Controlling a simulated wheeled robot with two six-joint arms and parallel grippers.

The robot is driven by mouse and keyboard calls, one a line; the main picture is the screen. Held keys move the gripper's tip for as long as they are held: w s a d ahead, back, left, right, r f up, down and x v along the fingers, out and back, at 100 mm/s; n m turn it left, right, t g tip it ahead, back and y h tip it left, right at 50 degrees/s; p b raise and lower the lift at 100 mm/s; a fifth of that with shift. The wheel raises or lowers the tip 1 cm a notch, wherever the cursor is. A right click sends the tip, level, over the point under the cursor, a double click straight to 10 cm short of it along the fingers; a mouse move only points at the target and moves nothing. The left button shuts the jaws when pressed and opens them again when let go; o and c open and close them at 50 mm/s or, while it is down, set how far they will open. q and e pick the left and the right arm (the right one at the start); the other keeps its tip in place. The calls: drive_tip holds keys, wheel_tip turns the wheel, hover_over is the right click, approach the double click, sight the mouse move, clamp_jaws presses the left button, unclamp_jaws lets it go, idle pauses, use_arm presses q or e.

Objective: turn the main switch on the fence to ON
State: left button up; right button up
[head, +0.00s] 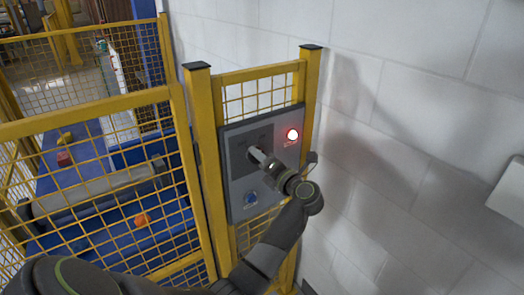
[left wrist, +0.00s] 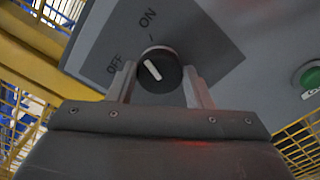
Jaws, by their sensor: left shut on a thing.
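The main switch is a round black knob (left wrist: 160,70) with a white pointer line, on a grey control panel (head: 236,138) fixed to the yellow fence. In the left wrist view the ON label (left wrist: 147,18) is above the knob and the OFF label (left wrist: 115,63) is to its left. The pointer line slants up and left, between the two labels. My left gripper (head: 257,154) is at the panel, its two fingers on either side of the knob, shut on it. In the head view the gripper hides the knob. My right gripper is in neither view.
A red lamp (head: 292,135) glows at the panel's upper right. A blue control (head: 251,198) sits low on the panel; a green button (left wrist: 310,78) shows in the wrist view. A white wall (head: 420,120) stands close at right. Yellow mesh fence (head: 95,120) blocks the left.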

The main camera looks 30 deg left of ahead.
use_arm(q)
drive_tip(key=shift+m+p, duration=1.5)
drive_tip(key=shift+m, duration=0.4)
drive_tip(key=o, duration=1)
